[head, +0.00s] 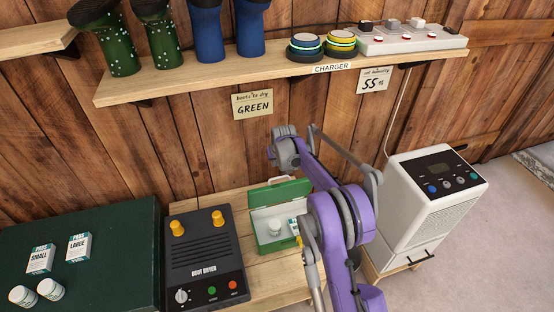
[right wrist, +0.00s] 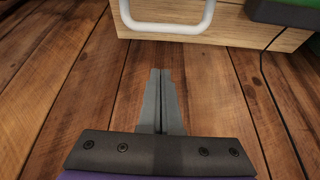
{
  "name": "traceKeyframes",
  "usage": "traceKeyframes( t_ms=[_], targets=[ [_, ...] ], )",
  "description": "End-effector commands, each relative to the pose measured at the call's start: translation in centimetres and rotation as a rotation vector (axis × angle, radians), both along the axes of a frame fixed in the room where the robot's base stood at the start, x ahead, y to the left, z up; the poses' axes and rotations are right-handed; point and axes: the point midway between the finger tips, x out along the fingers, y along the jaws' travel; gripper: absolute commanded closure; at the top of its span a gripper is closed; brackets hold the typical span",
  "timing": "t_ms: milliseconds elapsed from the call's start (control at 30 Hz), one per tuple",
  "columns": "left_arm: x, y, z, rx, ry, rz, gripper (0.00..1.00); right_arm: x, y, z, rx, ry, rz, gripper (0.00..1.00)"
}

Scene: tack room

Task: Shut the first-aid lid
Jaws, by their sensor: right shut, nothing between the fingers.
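The green first-aid box (head: 277,246) stands open on the wooden bench, right of the boot dryer. Its green lid (head: 281,192) is raised at the back, towards the plank wall. A white jar and a small blue-and-white pack show inside the box. My purple right arm crosses in front of the box's right side and hides part of it. My right gripper (head: 274,157) is above and behind the raised lid, near the wall, apart from the lid. In the right wrist view its fingers (right wrist: 160,100) are shut and empty, with wooden planks beyond. My left gripper is not in view.
A boot dryer (head: 205,262) stands left of the box. A dark green surface (head: 110,250) with packs and jars is further left. A white dehumidifier (head: 433,205) stands right of my arm. A shelf (head: 280,68) with boots and a charger hangs above.

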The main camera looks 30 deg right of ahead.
Motion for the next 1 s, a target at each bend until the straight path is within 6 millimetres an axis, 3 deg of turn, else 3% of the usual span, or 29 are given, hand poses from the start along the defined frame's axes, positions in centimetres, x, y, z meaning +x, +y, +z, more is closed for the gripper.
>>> traceKeyframes(
  t_ms=[67,433,1000],
  targets=[
    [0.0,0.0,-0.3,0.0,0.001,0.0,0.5,0.6,-0.1,-1.4,0.0,0.0,0.0,1.0],
    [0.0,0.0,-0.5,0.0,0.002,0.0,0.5,-3.0,0.8,-1.6,0.0,0.0,0.0,1.0],
    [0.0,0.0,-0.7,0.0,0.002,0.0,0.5,-3.7,1.0,-1.6,-0.004,-0.016,-0.001,1.0]
  ],
)
